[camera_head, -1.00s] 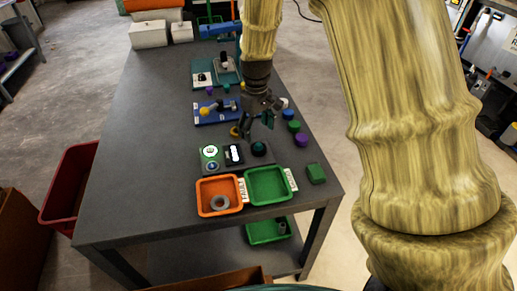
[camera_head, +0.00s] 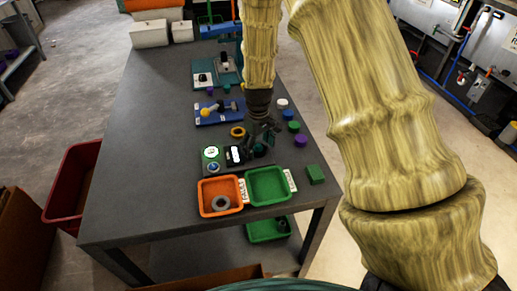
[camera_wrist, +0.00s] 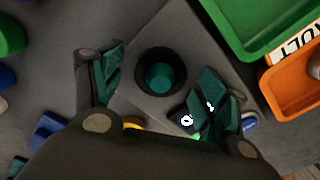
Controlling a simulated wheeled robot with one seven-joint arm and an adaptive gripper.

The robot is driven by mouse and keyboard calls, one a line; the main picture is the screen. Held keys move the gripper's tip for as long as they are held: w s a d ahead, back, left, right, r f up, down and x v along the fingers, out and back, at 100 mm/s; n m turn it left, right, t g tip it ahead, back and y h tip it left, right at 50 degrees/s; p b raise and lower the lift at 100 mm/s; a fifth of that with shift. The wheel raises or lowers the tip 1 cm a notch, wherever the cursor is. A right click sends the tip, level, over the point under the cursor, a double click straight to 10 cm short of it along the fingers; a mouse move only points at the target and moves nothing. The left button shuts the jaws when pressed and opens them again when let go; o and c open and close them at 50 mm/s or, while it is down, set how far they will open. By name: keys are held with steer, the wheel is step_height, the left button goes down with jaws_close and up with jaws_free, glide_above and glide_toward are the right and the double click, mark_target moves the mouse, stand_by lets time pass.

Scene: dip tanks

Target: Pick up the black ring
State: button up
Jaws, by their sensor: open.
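The black ring (camera_wrist: 147,91) sits on a grey plate in the wrist view, around or under a teal round centre; I cannot tell which. In the head view the ring is mostly hidden behind my gripper (camera_head: 262,142). In the wrist view my gripper (camera_wrist: 163,74) is open, with one teal-padded finger on each side of the ring. The fingers appear apart from it, and nothing is held. The height of the fingertips above the ring is unclear.
The grey plate (camera_wrist: 128,112) also carries a black display box (camera_head: 234,155). An orange tray (camera_head: 205,211) with a grey ring and a green tray (camera_head: 268,203) stand in front. A yellow ring (camera_head: 238,132) and purple cylinder (camera_head: 300,140) are nearby. The table's left side is clear.

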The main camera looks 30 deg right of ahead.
steer(key=shift+f, duration=0.1)
steer(key=c, duration=1.3)
steer(key=shift+c, duration=0.2)
